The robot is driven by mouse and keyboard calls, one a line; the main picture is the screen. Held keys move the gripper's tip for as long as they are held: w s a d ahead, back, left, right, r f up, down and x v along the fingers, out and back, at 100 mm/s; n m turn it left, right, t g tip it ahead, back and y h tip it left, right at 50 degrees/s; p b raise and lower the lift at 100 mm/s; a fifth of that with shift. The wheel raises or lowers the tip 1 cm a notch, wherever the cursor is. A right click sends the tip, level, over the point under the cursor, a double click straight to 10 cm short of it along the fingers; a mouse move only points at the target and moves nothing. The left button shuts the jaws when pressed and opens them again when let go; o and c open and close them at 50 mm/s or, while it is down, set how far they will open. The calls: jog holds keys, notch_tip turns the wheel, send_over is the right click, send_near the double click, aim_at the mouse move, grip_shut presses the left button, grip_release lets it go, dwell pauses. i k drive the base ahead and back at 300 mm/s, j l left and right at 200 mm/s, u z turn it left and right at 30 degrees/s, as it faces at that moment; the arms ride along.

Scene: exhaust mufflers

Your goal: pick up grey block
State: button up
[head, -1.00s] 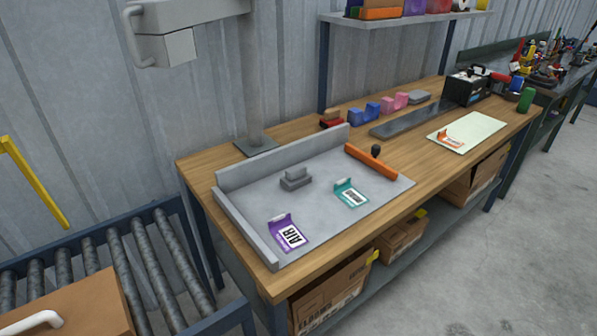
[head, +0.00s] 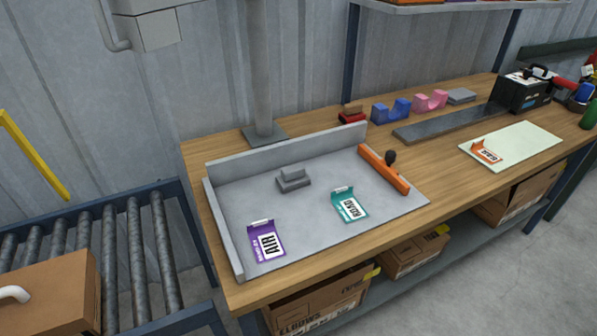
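A small grey stepped block (head: 293,179) sits on the grey tray (head: 310,215) on the wooden workbench, near the tray's raised back wall. A flatter grey block (head: 461,96) lies at the back of the bench, to the right of the pink holder. I cannot tell from the picture which of the two the task means. My gripper is not in view.
On the tray are a purple AIR tag (head: 266,241), a teal ROAD tag (head: 349,205) and an orange bar with a black knob (head: 383,168). Blue (head: 391,111) and pink (head: 430,102) holders stand behind. A roller conveyor (head: 140,245) with a cardboard box (head: 50,290) is at left.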

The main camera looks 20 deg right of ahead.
aim_at(295, 177)
jog(key=i+l, duration=0.1)
jog(key=l, duration=0.45)
jog(key=i+l+u, duration=0.15)
jog(key=l, duration=0.9)
jog(key=i, duration=0.55)
jog(key=j+u, duration=0.05)
